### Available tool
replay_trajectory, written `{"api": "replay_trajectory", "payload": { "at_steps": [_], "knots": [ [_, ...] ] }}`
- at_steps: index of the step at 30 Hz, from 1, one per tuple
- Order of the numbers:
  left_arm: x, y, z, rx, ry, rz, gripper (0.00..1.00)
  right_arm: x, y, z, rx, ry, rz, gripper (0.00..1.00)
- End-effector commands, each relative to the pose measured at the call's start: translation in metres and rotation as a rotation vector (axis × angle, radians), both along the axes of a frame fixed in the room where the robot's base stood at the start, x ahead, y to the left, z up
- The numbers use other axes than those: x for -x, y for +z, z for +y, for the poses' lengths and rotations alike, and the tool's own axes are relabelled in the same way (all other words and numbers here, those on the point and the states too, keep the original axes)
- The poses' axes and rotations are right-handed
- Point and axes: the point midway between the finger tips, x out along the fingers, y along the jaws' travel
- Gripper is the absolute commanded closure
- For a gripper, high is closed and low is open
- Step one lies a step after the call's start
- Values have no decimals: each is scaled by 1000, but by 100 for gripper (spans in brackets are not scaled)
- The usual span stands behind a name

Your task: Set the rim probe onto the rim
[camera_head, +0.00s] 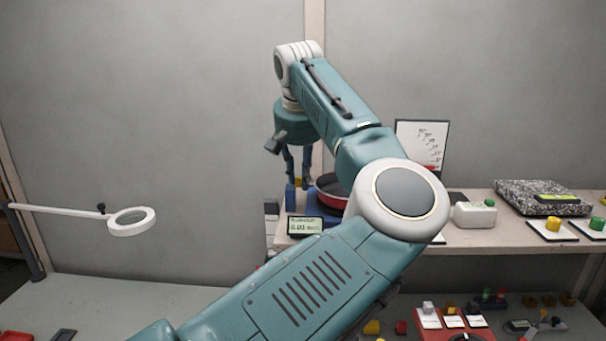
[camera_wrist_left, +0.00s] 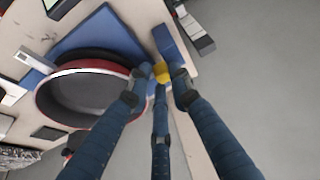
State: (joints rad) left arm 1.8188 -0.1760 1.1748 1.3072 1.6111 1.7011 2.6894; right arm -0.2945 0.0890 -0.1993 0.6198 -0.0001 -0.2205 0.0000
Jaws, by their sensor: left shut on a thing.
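The red pan (camera_head: 332,190) with a dark inside stands on the bench, partly hidden behind my arm in the head view. It shows nearly whole in the wrist view (camera_wrist_left: 88,96). My left gripper (camera_head: 298,180) points down beside the pan's left side. In the wrist view its three blue fingers (camera_wrist_left: 160,78) are shut on a small yellow piece (camera_wrist_left: 162,72), which looks like the rim probe. The yellow piece is close to the pan's rim; I cannot tell whether it touches. My right gripper is not in view.
A blue block (camera_wrist_left: 170,46) stands close beside the fingertips, near the bench edge. A small display (camera_head: 305,225) stands in front of the pan. A magnifier lamp (camera_head: 131,221) is at the left.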

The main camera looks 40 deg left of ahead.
Motion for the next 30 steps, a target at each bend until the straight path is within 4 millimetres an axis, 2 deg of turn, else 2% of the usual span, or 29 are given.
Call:
{"api": "replay_trajectory", "payload": {
  "at_steps": [1, 2, 3, 9, 12, 16, 30],
  "knots": [
    [-5, 2, -4, 2, -14, -9, 100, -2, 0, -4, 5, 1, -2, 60],
    [-5, 2, -4, 2, -15, -10, 76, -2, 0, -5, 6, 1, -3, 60],
    [-5, 2, -4, 2, -15, -10, 68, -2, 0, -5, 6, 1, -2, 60],
    [-4, 1, -4, 3, -12, -8, 67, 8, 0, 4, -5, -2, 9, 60],
    [-4, 2, -4, 2, -11, -7, 67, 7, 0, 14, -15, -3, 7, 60],
    [-1, 11, -6, 3, -11, -9, 67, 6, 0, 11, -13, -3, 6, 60],
    [26, 95, -28, 2, -12, -10, 67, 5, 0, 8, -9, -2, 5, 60]
  ]
}}
